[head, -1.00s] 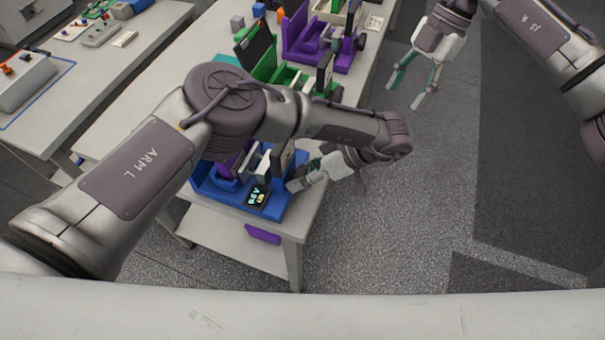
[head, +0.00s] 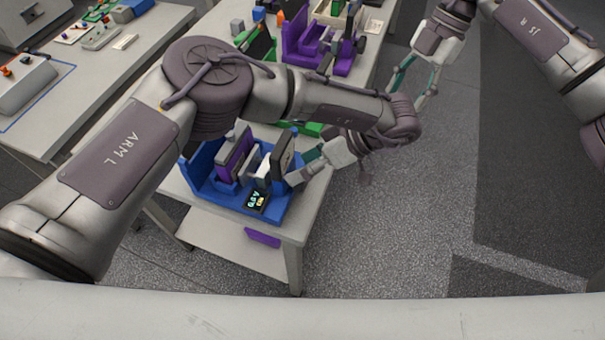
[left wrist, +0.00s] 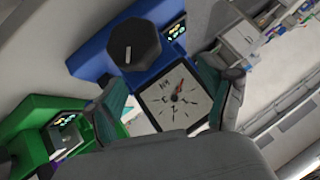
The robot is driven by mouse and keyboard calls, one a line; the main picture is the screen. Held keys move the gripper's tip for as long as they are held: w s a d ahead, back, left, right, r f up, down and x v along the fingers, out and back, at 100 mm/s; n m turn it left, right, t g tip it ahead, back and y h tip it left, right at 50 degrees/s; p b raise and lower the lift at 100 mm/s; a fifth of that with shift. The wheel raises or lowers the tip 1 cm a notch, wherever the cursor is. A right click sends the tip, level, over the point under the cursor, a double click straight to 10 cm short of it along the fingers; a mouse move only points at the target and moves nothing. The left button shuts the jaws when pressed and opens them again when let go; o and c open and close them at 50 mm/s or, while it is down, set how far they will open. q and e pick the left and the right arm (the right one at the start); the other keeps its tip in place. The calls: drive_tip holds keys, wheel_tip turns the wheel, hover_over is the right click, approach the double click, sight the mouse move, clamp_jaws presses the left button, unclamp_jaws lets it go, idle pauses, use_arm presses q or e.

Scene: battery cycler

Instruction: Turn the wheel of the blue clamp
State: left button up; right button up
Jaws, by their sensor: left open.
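The blue clamp (head: 226,197) stands at the near end of the table, with a purple block and a small display on it. In the left wrist view, its black knobbed wheel (left wrist: 133,48) faces the camera, with a white mark on it. A square dial gauge (left wrist: 178,100) sits beside the wheel. My left gripper (head: 298,168) is open at the clamp's right side. In the left wrist view, its fingers are spread to either side of the gauge, and the wheel lies beyond them; contact cannot be told. The wheel is hidden in the head view. My right gripper (head: 408,98) is open and empty over the floor.
A green clamp (left wrist: 45,135) is close by on the same table, partly hidden by my left arm in the head view. A purple clamp (head: 305,45) stands farther back. Another table (head: 75,100) is at left. The floor (head: 400,220) at right is clear.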

use_arm(q)
wheel_tip(320, 180, up, 5)
idle(0.4)
drive_tip(key=s+d+f+n+t+h, duration=0.1)
drive_tip(key=s+d+f+n+t, duration=0.2)
drive_tip(key=d, duration=0.5)
drive_tip(key=shift+m+t, duration=0.4)
drive_tip(key=x, duration=1.1)
drive_tip(key=shift+a+r, duration=0.1)
drive_tip(key=shift+a, duration=0.2)
